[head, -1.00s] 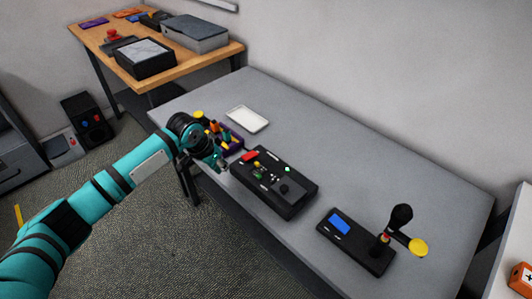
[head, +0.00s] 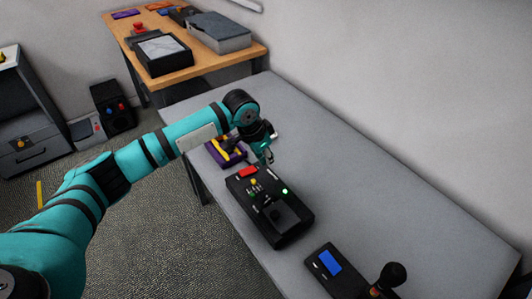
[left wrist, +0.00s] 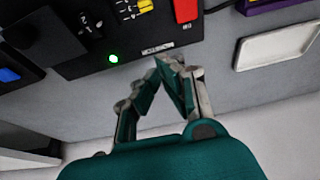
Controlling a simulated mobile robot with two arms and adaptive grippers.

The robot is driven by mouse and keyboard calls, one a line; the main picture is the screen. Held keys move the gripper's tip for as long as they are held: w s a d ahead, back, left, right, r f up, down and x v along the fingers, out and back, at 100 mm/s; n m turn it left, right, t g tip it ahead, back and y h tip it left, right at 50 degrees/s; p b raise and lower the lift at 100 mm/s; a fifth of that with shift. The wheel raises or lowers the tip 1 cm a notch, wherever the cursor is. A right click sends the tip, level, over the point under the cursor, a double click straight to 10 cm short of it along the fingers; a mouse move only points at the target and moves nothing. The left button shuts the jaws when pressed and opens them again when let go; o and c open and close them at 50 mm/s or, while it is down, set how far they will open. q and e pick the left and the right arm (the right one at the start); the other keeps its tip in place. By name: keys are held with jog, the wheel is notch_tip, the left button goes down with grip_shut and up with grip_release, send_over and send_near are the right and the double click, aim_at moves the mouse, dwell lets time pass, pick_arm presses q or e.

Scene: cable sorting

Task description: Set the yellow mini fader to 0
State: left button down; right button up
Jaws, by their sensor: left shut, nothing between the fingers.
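The black control box (head: 289,232) lies on the grey table (head: 345,190), with a red block, small coloured controls and a lit green lamp (head: 285,191) on top. The yellow mini fader appears as a small yellow knob (head: 253,181) near the box's far end. In the left wrist view a yellow knob (left wrist: 146,5) is cut by the top edge, beside a white-marked scale too small to read. My left gripper (head: 269,159) is shut and empty just beyond the far edge of the box. In the left wrist view its fingertips (left wrist: 170,62) come together beside the box, apart from the yellow knob.
A purple tray (head: 236,160) with yellow pieces sits partly behind my arm. A white tray (left wrist: 278,50) shows in the left wrist view. A joystick unit (head: 335,272) with a blue screen stands nearer. The table right of the box is clear.

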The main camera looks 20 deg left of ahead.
aim_at(265, 179)
pick_arm(q)
jog(key=x, duration=0.5)
jog(key=shift+w+d+f, duration=0.15)
jog(key=shift+d+f, duration=0.05)
jog(key=shift+f, duration=0.05)
jog(key=shift+a+f+p, duration=0.15)
jog(key=shift+a+p, duration=0.15)
jog(key=shift+p, duration=0.05)
jog(key=shift+s+a+p, duration=0.25)
jog(key=shift+s+a, duration=0.25)
jog(key=shift+s, duration=0.3)
jog(key=shift+s+a+p, duration=0.2)
jog(key=shift+s+a, duration=0.3)
jog(key=shift+s, duration=0.3)
jog(key=shift+w, duration=0.1)
